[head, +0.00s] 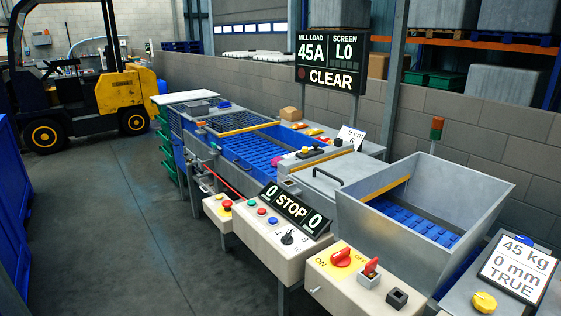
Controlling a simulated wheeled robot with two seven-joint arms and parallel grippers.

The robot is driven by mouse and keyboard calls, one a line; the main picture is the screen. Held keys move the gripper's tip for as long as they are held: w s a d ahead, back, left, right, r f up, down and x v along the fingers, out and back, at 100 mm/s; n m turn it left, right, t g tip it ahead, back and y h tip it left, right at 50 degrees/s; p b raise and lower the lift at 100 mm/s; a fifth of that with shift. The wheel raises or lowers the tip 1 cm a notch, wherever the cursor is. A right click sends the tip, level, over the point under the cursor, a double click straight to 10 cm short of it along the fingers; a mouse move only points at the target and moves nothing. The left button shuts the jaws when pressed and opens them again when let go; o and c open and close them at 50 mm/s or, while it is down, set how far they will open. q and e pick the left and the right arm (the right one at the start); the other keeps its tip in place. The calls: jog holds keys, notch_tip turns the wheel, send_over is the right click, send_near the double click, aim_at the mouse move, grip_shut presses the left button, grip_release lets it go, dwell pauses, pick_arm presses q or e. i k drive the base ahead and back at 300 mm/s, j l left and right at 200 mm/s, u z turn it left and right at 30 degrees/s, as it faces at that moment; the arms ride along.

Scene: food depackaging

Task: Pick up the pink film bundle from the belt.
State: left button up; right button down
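The blue belt (245,150) runs through the metal machine in the middle of the head view. Another stretch of blue belt (410,215) shows inside the grey hopper at the right. The covered part under the grey lid (322,175) is hidden. Neither of my grippers is in view.
Control boxes with a STOP display (291,207) and a red rotary switch (341,257) stand along the machine's front. A sign (331,62) reads CLEAR. A yellow forklift (98,92) stands at the back left. The floor (110,220) left of the machine is clear.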

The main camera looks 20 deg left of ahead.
aim_at(273, 161)
jog(key=i+j+z, duration=0.15)
jog(key=i+j, duration=0.15)
jog(key=j, duration=0.5)
jog(key=i+j+z, duration=0.15)
jog(key=j, duration=0.7)
jog(key=i+j+z, duration=0.15)
jog(key=i+j, duration=0.15)
jog(key=j, duration=0.55)
jog(key=i+j+z, duration=0.15)
jog(key=j, duration=0.7)
jog(key=i+j+z, duration=0.15)
jog(key=j, duration=0.75)
jog(key=j+z, duration=0.15)
jog(key=j, duration=0.75)
jog(key=i, duration=0.05)
